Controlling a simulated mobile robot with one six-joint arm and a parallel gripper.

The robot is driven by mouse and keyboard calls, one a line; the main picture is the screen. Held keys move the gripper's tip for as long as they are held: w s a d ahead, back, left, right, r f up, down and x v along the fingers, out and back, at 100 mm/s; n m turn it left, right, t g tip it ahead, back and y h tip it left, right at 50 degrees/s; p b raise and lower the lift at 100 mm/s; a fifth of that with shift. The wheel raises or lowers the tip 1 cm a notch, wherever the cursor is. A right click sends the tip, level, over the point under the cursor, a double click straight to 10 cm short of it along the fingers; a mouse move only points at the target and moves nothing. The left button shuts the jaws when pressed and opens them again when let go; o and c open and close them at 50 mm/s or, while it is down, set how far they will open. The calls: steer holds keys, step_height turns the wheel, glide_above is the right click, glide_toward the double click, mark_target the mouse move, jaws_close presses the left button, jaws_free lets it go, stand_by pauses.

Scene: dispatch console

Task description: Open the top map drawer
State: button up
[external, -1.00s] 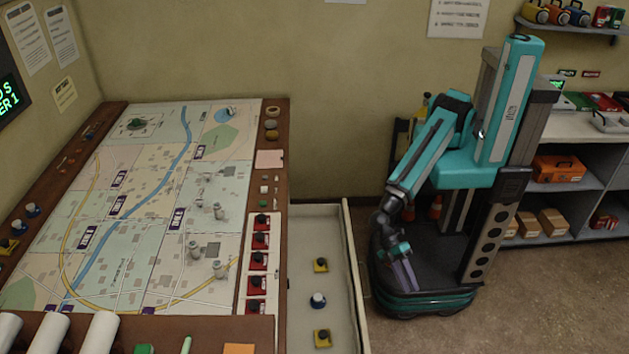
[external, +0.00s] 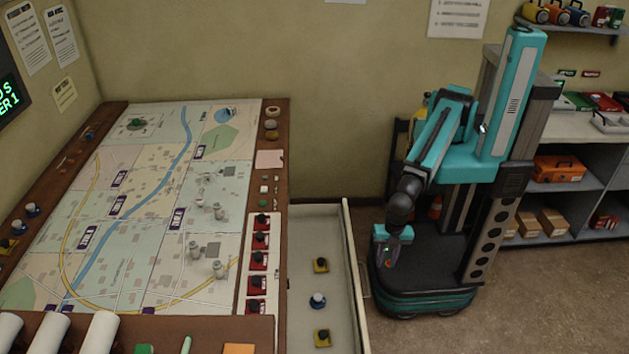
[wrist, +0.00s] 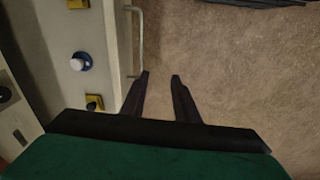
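The top map drawer (external: 336,240) is pulled out from the right side of the map table, and its inside is in view. It holds two yellow pieces with black knobs and a blue-and-white piece (external: 317,300) between them. In the wrist view the drawer (wrist: 112,22) is at the left, with its bar handle (wrist: 141,38) on the outer face. My gripper (external: 390,262) is just right of the drawer front. In the wrist view my gripper (wrist: 160,76) has its fingers apart with only floor between them; the left fingertip is close to the handle's near end.
The map table (external: 281,130) stands left of the drawer, with red-based black knobs (external: 259,240) along its right edge. Shelves (external: 575,205) with boxes and an orange case stand at the right. The floor (external: 540,300) at the lower right is clear.

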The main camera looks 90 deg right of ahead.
steer(key=shift+w+d+r+n+t+h, duration=0.1)
steer(key=shift+w+r+n+t+h, duration=0.1)
steer(key=shift+w+r+t, duration=0.35)
steer(key=shift+w+d+r+n+t+h, duration=0.1)
steer(key=shift+w+r+n+t+h, duration=0.15)
steer(key=shift+w+r, duration=0.5)
steer(key=shift+s, duration=0.1)
steer(key=b, duration=0.6)
glide_toward(367, 282)
steer(key=shift+w+f+p, duration=0.2)
steer(key=shift+f+p, duration=0.05)
steer(key=shift+f, duration=0.95)
steer(key=shift+w+f+p, duration=0.2)
steer(key=shift+f+p, duration=0.1)
steer(key=shift+f, duration=0.9)
steer(key=shift+w+f+p, duration=0.2)
steer(key=shift+f+p, duration=0.05)
steer(key=shift+f, duration=0.95)
jaws_close()
